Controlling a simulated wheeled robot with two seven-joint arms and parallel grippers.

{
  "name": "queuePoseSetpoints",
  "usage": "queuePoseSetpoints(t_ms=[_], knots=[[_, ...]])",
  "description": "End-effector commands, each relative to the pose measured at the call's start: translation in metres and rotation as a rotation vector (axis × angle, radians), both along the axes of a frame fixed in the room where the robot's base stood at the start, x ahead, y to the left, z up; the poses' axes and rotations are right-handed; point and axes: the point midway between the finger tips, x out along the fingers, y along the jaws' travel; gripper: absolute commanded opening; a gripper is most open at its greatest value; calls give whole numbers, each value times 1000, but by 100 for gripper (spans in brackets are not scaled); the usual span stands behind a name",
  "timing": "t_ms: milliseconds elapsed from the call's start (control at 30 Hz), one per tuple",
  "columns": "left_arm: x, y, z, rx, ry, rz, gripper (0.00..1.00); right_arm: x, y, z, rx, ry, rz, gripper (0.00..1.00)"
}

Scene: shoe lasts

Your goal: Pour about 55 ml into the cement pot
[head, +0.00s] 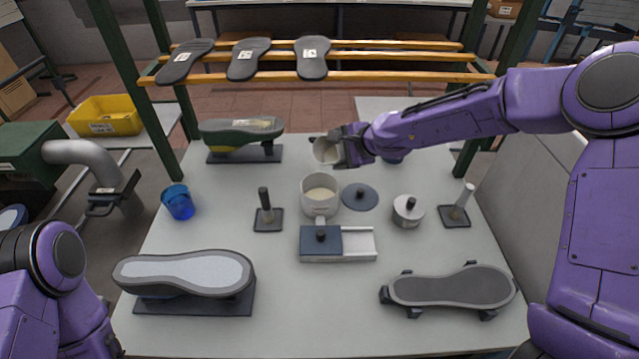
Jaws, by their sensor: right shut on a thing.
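The cement pot (319,208) is a white round pot near the table's middle, with a short handle toward me and pale cream liquid inside. My right gripper (345,146) is shut on a small whitish cup (324,152), held behind and slightly above the pot. The cup looks tilted, with a pale inside. I see no stream between cup and pot. My left arm shows at the lower left, but its gripper is out of view.
Around the pot stand a dark round lid (359,197), a lidded white jar (408,212), a blue cup (178,202), a dark-handled stand (267,215) and a box with a sliding dark lid (320,241). Shoe forms (185,272) occupy the front and back left. Soles lie on a rack (400,76).

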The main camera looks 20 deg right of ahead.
Motion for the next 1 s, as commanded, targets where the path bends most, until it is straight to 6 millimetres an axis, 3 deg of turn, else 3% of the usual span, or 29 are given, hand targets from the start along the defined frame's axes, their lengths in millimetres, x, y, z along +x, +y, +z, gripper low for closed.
queuePoseSetpoints(t_ms=[500,767,1000], knots=[[0,0,0,0,0,0,43,0,0,1,-1,-1,-1,39],[0,0,27,0,0,0,43,0,0,-1,138,74,-3,39],[0,0,27,0,0,0,43,0,1,-5,165,89,-1,39]])
